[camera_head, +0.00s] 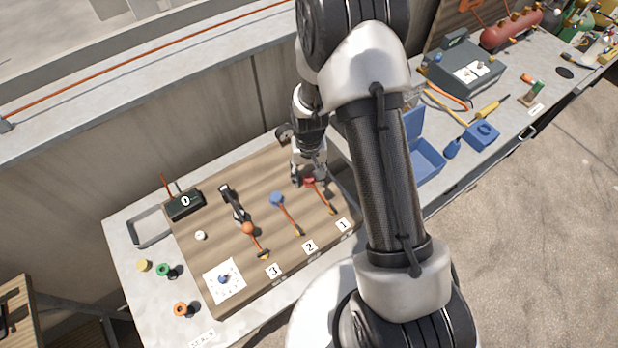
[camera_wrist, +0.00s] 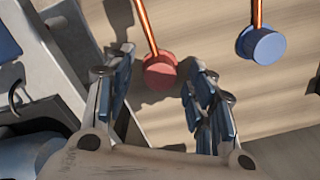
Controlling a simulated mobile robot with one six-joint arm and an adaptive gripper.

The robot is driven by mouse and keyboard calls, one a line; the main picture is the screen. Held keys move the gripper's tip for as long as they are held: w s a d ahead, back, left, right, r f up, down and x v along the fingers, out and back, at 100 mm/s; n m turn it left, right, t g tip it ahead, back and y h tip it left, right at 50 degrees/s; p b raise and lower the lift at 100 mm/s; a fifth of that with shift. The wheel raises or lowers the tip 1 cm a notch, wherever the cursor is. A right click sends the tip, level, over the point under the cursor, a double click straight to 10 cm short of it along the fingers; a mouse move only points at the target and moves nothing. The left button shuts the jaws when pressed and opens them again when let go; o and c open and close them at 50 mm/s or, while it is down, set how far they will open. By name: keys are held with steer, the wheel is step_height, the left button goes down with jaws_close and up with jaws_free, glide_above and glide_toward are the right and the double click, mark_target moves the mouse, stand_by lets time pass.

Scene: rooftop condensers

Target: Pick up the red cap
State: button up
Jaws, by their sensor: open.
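The red cap (camera_wrist: 160,74) lies between the two fingers of my gripper (camera_wrist: 162,62) in the wrist view, nearer their tips. It sits at the end of a thin copper-coloured tube. My gripper is open, with a gap visible on both sides of the cap. I cannot tell the height of the fingers over the board. In the head view the red cap (camera_head: 309,182) is beside my gripper (camera_head: 308,180) and partly hidden by it, on the wooden board (camera_head: 190,228) near the tag marked 1.
A blue cap (camera_head: 277,199) and an orange cap (camera_head: 247,229) lie to the left on similar tubes. A black clamp-like tool (camera_head: 232,203) stands near them. A blue open case (camera_head: 428,160) stands right of the board. The front left board holds a white dial plate (camera_head: 224,281).

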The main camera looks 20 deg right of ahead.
steer(key=shift+c, duration=0.2)
steer(key=c, duration=0.8)
steer(key=shift+r, duration=0.15)
